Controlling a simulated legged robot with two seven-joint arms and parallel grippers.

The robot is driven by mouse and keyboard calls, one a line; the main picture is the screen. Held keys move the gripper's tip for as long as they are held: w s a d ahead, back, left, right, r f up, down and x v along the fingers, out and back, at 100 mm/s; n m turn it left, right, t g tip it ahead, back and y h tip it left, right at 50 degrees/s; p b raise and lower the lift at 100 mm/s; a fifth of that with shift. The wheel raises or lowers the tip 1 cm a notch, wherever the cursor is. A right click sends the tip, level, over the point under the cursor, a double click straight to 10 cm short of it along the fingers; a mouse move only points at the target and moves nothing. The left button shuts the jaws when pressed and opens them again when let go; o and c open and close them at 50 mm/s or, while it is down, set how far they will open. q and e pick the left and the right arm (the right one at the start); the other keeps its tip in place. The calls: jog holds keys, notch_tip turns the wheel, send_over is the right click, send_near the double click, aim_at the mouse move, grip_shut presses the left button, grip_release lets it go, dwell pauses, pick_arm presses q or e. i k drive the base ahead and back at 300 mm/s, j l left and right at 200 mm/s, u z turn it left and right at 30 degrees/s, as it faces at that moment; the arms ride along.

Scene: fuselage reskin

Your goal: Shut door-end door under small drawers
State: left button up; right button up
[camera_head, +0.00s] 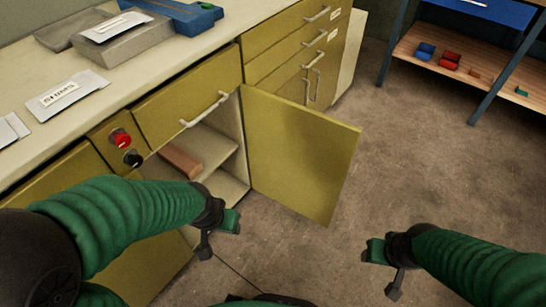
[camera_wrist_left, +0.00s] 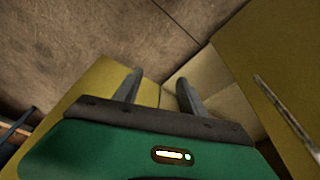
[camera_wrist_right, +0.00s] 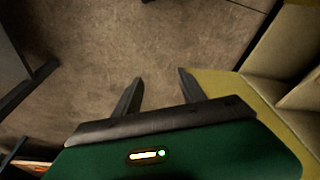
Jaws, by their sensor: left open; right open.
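The yellow cabinet door (camera_head: 302,148) stands wide open, hinged at its left edge and swung out over the floor in the head view. Behind it the cabinet interior (camera_head: 232,160) shows pale shelves with a reddish-brown block (camera_head: 181,160). A drawer (camera_head: 188,92) with a silver handle is shut above the opening. My left gripper (camera_head: 222,240) is open and empty in front of the cabinet, apart from the door. In the left wrist view its fingers (camera_wrist_left: 158,90) show before the interior and door. My right gripper (camera_head: 380,268) is open and empty over the floor, right of the door.
The counter (camera_head: 110,75) carries a grey case, a blue box and labelled packets. A red knob (camera_head: 120,138) and a black knob are on the cabinet front. A shelf rack (camera_head: 465,65) with small bins stands at the upper right. The floor (camera_head: 400,170) right of the door is clear.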

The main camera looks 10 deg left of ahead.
aim_at(300, 158)
jog(key=i+l+u, duration=0.3)
jog(key=l+u, duration=0.2)
jog(key=i+l+u, duration=0.2)
jog(key=l+u, duration=0.3)
jog(key=l, duration=0.3)
jog(key=l+u, duration=0.5)
jog(key=l, duration=0.2)
jog(key=l+u, duration=0.45)
jog(key=l, duration=0.35)
jog(key=l+u, duration=0.4)
jog(key=l, duration=0.2)
jog(key=l+u, duration=0.4)
jog(key=l, duration=0.25)
jog(key=k+l+u, duration=0.15)
jog(key=l+u, duration=0.3)
jog(key=k+l+u, duration=0.2)
jog(key=k, duration=0.35)
jog(key=j, duration=0.1)
